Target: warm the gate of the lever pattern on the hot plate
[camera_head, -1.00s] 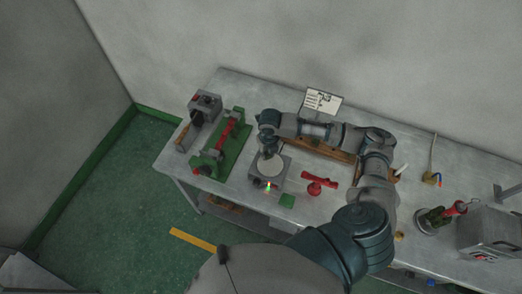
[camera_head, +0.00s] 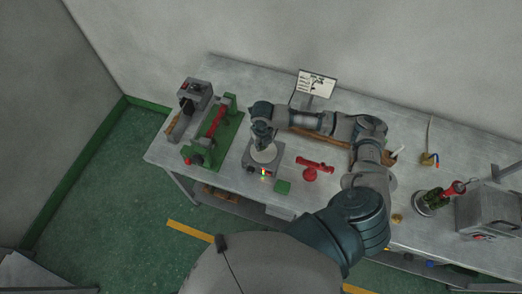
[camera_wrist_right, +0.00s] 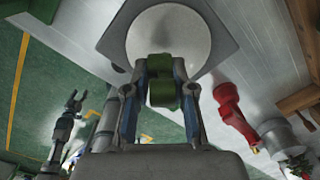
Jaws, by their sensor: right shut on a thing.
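The hot plate (camera_head: 265,156) is a grey box with a pale round top and small lit indicators on its front. My right gripper (camera_head: 262,139) is above the disc, pointing down. In the right wrist view it is shut on a green piece, which I take as the lever pattern (camera_wrist_right: 162,88). The pale disc (camera_wrist_right: 198,38) is beyond the piece. I cannot tell whether the piece touches it. The pattern is hidden by the gripper in the head view. My left gripper (camera_wrist_right: 75,100) shows in the wrist view, open and empty, away from the plate.
A green fixture with a red bar (camera_head: 216,122) stands left of the plate, with a grey device (camera_head: 195,93) beyond. A green cluster on a stand (camera_head: 432,198) and a grey box (camera_head: 487,210) are farther right.

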